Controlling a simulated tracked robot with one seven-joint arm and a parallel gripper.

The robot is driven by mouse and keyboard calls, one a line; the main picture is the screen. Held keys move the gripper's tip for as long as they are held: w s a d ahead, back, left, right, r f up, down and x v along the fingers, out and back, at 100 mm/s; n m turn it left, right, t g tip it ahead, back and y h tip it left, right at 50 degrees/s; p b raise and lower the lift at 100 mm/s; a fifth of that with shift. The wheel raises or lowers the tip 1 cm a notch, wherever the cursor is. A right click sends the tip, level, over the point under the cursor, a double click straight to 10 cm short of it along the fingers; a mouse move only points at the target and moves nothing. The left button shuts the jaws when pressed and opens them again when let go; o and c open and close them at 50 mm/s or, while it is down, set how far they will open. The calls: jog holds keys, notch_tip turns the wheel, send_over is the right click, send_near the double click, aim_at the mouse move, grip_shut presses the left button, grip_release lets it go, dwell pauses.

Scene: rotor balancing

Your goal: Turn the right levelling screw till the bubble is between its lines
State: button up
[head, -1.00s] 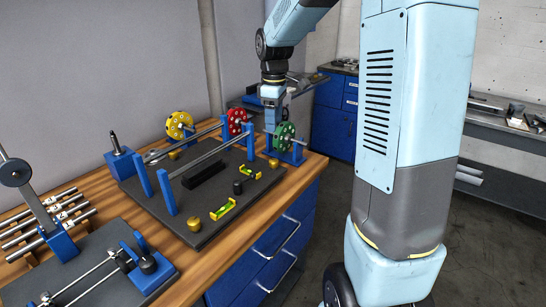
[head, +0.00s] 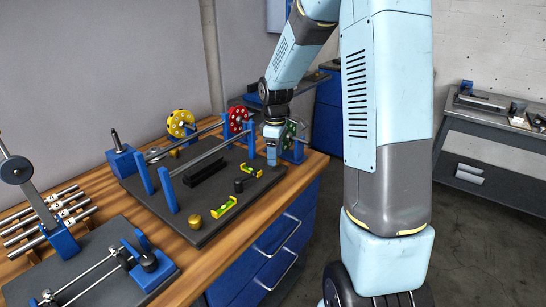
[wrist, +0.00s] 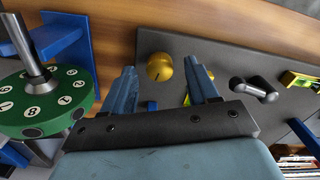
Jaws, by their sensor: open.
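The right levelling screw (wrist: 160,67) is a brass knob on the dark base plate (head: 234,222). In the wrist view it stands just ahead of my open gripper (wrist: 164,80), roughly in line with the gap between the fingers; I cannot tell whether they touch it. In the head view my gripper (head: 272,158) points down at the plate's far right corner and hides this screw.
A green numbered rotor (wrist: 45,100) stands close beside my gripper. A black knob (wrist: 254,88) is right of the screw. A second level (head: 223,207) and a brass knob (head: 195,222) are at the plate's near end. Blue posts (head: 167,190) carry a rail.

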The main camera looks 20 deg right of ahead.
jog(key=shift+f, duration=0.7)
